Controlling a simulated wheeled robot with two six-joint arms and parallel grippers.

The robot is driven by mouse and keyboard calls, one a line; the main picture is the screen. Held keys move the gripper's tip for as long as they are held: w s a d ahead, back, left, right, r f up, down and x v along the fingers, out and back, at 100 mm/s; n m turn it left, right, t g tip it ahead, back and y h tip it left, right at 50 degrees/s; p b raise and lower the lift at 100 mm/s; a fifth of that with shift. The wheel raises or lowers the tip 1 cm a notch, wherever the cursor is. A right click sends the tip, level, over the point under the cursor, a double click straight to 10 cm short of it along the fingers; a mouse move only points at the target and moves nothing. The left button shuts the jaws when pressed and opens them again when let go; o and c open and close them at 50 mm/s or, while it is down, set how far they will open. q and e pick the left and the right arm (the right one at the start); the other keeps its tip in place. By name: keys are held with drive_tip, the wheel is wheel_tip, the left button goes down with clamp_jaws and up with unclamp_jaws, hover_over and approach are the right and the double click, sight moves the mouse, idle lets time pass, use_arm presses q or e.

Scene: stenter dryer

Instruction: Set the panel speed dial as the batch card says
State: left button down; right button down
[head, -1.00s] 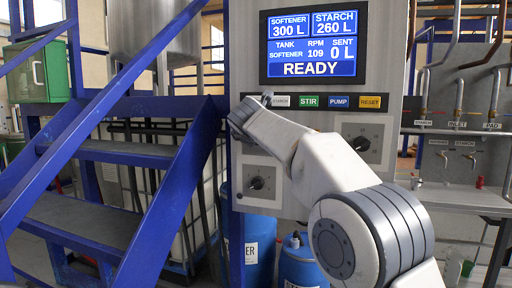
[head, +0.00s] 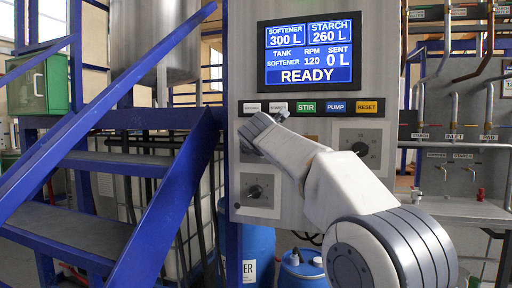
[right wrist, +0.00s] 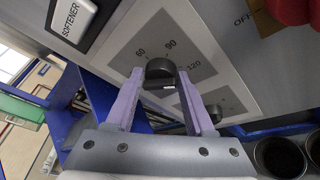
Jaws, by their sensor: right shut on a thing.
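The speed dial is a dark round knob (right wrist: 160,72) on a grey plate marked 60, 90 and 120, in the right wrist view. My right gripper (right wrist: 161,78) has its two pale purple fingers on either side of the knob and is shut on it. In the head view my right wrist (head: 262,135) covers this dial and the gripper. The panel screen (head: 310,53) reads SOFTENER 300 L, STARCH 260 L, TANK SOFTENER, RPM 120, SENT 0 L and READY. I see no readable batch card. My left gripper is out of view.
A button row with STIR (head: 307,107), PUMP (head: 337,107) and RESET (head: 367,107) lies just above my wrist. Other dials sit below left (head: 255,190) and at the right (head: 360,147). Blue stairs (head: 160,190) stand left; blue drums (head: 301,268) stand below.

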drive_tip(key=shift+f, duration=0.35)
drive_tip(key=shift+c, duration=1.6)
unclamp_jaws()
drive_tip(key=shift+d, duration=0.1)
drive_tip(key=shift+r, duration=0.1)
drive_tip(key=shift+r, duration=0.1)
drive_tip(key=s+r+b, duration=0.2)
drive_tip(key=s+b, duration=0.1)
drive_tip(key=s, duration=0.7)
drive_tip(key=shift+s, duration=0.15)
drive_tip(key=shift+d, duration=0.1)
